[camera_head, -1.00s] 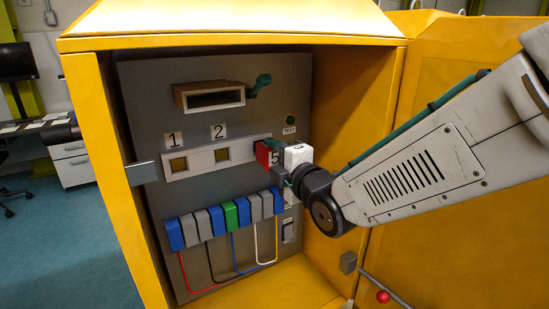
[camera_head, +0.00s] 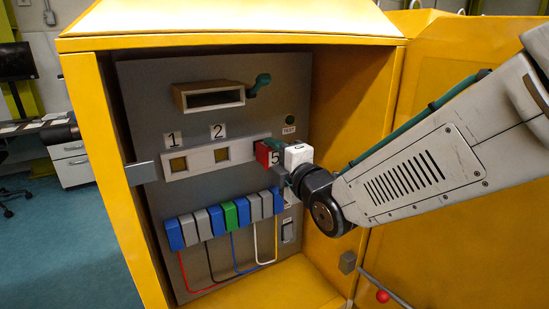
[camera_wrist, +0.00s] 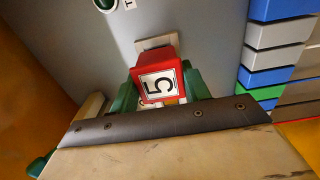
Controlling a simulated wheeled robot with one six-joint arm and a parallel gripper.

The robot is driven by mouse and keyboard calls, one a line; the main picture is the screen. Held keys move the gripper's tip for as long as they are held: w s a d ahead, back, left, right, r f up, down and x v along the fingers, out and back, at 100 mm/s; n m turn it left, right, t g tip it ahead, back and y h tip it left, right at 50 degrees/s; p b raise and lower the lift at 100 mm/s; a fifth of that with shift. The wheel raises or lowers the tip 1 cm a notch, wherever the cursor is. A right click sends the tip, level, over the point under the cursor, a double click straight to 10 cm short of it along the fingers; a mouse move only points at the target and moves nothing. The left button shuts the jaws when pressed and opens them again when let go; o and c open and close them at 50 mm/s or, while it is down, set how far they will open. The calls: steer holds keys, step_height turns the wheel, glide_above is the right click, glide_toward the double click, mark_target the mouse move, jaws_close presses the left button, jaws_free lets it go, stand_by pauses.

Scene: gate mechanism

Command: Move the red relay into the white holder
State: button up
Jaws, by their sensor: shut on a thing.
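The holder is a white strip on the grey panel, with two square openings under labels 1 and 2. My gripper (camera_head: 279,176) is shut on the relay. In the wrist view the relay (camera_wrist: 157,80) sits between the green fingers of my gripper (camera_wrist: 160,92), with a pale end of the holder (camera_wrist: 155,42) behind it. I cannot tell whether the relay is seated or just in front; the contact is hidden.
A white block (camera_head: 298,155) is close right of the relay. Several blue, grey and green modules (camera_head: 222,216) with wires line the panel below. A box-like slot with a green handle (camera_head: 209,96) is above. The yellow cabinet wall (camera_head: 350,130) bounds the right side.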

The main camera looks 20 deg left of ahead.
steer(key=shift+x, duration=0.8)
steer(key=shift+w+r, duration=0.1)
steer(key=shift+c, duration=0.3)
stand_by(0.6)
steer(key=o, duration=1.2)
steer(key=shift+a, duration=0.1)
steer(key=shift+c, duration=0.2)
steer(key=shift+v, duration=3.9)
